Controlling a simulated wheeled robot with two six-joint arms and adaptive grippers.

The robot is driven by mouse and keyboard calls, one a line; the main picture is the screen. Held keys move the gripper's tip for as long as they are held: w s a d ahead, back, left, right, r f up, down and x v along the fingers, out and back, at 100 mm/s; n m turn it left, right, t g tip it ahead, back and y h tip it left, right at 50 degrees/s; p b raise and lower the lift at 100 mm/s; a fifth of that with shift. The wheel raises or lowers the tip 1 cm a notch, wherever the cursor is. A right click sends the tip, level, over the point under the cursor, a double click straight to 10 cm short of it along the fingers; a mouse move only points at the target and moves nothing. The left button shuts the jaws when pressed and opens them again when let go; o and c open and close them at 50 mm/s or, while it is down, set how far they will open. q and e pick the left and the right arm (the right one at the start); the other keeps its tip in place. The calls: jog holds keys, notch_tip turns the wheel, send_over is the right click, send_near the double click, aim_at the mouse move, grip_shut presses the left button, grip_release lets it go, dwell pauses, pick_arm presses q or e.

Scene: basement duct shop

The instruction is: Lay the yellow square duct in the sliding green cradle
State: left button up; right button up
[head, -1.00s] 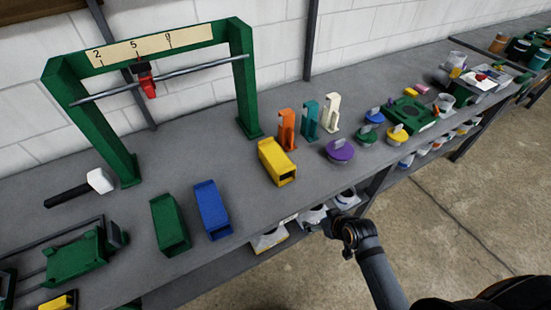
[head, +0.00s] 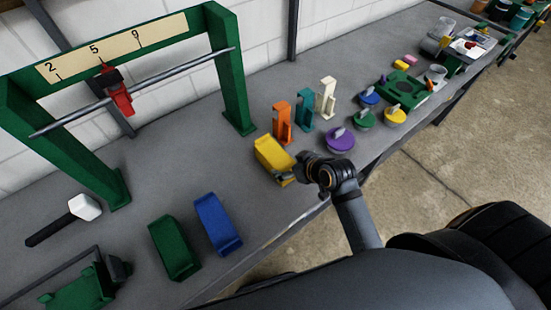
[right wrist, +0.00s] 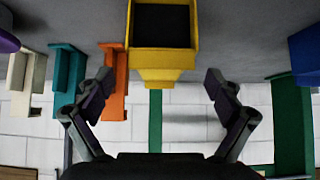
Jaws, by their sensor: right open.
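The yellow square duct (head: 270,152) lies on the bench, left of the purple lidded piece. My right gripper (head: 289,175) is at the duct's near end; the wrist covers part of it. In the right wrist view the duct (right wrist: 163,62) shows its dark hollow at top centre. There my right gripper (right wrist: 158,80) has its fingers spread wide, one on each side of the duct's end, with gaps between. The green cradle (head: 78,294) sits at the lower left by dark rails, cut off by the picture's edge. My left gripper is out of view.
Green (head: 174,248) and blue (head: 217,224) ducts lie left of the yellow one. Orange (head: 282,124), teal (head: 305,116) and cream (head: 326,98) brackets stand behind it. The purple piece (head: 340,140) is close on the right. A green frame (head: 232,75) stands at the back left.

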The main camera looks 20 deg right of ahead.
aim_at(281, 160)
jog(key=x, duration=0.2)
jog(key=shift+w+a, duration=0.15)
jog(key=shift+w, duration=0.2)
jog(key=shift+p+x, duration=0.7)
jog(key=shift+x, duration=0.15)
jog(key=x, duration=0.2)
jog(key=shift+w+a+f, duration=0.15)
jog(key=shift+w+a, duration=0.05)
jog(key=shift+w, duration=0.05)
jog(key=shift+w+a+f, duration=0.1)
jog(key=shift+w+f, duration=0.15)
jog(key=shift+f, duration=0.1)
jog(key=shift+s+r, duration=0.1)
jog(key=shift+s, duration=0.05)
jog(key=c, duration=0.4)
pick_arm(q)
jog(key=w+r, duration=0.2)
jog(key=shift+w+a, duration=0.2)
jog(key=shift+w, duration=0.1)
pick_arm(e)
jog(key=c, duration=1.1)
